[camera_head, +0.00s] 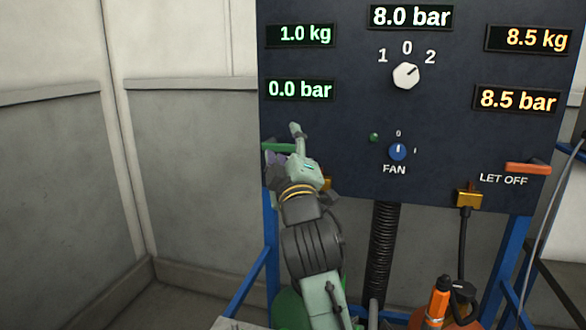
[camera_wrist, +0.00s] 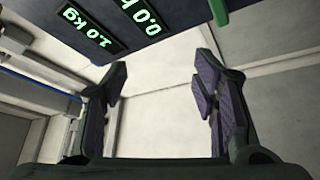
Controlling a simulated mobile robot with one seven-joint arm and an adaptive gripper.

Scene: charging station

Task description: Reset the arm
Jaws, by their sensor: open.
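My gripper (camera_head: 276,157) is at the left edge of the dark control panel (camera_head: 345,60), beside a green handle (camera_head: 279,147) that it partly overlaps. In the wrist view my gripper (camera_wrist: 160,88) is open, its two purple-padded fingers wide apart. Nothing is between them; pale wall shows through the gap. A dark green piece (camera_wrist: 219,10), perhaps the handle, is near the top of the right finger; I cannot tell whether they touch.
The panel carries lit displays, a white knob (camera_head: 406,75) at the top, a blue fan knob (camera_head: 398,152) and an orange handle (camera_head: 528,168) at right. A black corrugated hose (camera_head: 381,255) hangs below. Grey walls (camera_head: 190,170) leave free room at left.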

